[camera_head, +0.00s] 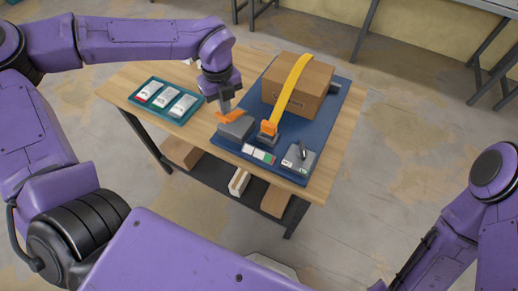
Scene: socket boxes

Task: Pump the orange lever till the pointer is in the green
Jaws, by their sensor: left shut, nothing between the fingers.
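The orange lever (229,117) sits on a grey block (237,129) at the left front of the blue board (288,170). My left gripper (225,108) points down with its shut, empty fingertips at the lever; I cannot tell whether they touch it. A small gauge strip (258,154) with white, red and green parts lies at the front of the board. Its pointer is too small to make out. My right arm shows at the lower right, but its gripper is not in view.
A cardboard box (298,88) under a yellow strap (288,88) stands on the board, with an orange buckle (268,128) in front. A grey switch box (299,157) is at front right. A teal tray (178,117) of white packets lies left.

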